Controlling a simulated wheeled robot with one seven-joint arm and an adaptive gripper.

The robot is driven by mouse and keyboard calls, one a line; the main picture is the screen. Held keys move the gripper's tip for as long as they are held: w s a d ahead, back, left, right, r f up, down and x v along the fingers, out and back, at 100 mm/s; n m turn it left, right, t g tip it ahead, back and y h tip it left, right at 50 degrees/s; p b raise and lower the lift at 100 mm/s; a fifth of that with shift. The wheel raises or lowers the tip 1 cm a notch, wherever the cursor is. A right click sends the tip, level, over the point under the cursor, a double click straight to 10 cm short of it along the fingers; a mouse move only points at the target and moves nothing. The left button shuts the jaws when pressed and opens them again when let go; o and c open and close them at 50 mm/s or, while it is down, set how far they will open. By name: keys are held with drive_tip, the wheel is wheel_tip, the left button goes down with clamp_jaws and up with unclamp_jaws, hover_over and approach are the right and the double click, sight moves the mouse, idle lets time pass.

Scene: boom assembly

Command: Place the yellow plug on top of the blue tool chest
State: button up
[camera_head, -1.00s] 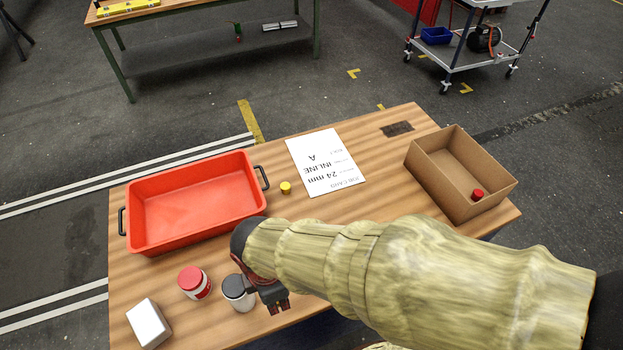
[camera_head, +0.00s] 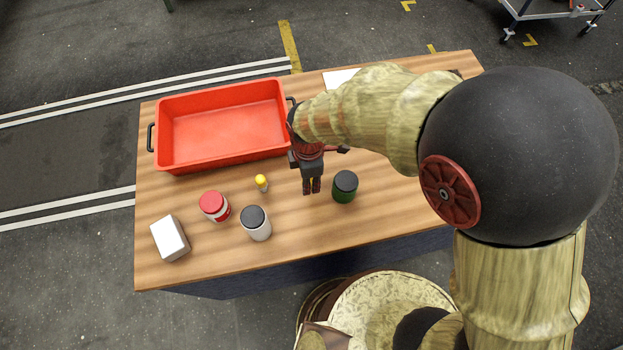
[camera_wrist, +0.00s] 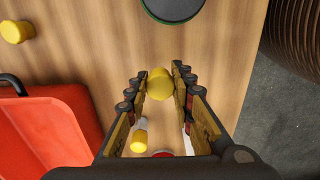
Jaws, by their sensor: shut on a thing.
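My gripper (camera_head: 311,188) points down above the wooden top, between a yellow-capped piece (camera_head: 262,182) and a dark green jar (camera_head: 345,186). In the wrist view its fingers (camera_wrist: 159,80) are shut on a yellow plug (camera_wrist: 159,86). The head view does not show this plug clearly. Another yellow round piece (camera_wrist: 16,31) lies on the wood near the red tray's handle in the wrist view. The wooden top (camera_head: 215,265) has a dark blue side (camera_head: 300,265) below it; I cannot tell whether this is the blue tool chest.
A red tray (camera_head: 220,87) stands at the back left. A red-lidded jar (camera_head: 215,206), a grey jar with a dark lid (camera_head: 256,223) and a white box (camera_head: 170,238) stand at the front left. My arm hides much of the right side. Bare wood shows at the front.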

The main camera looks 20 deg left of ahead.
sight(311, 183)
drive_tip(key=w+f, duration=0.2)
drive_tip(key=shift+w+f, duration=0.1)
drive_tip(key=shift+f, duration=0.25)
drive_tip(key=shift+w+a+f, duration=0.1)
drive_tip(key=shift+f, duration=1.55)
drive_tip(key=o, duration=0.8)
drive_tip(key=shift+f, duration=0.15)
drive_tip(key=shift+o, duration=0.2)
wheel_tip(311, 183, up, 12)
drive_tip(key=shift+r, duration=0.2)
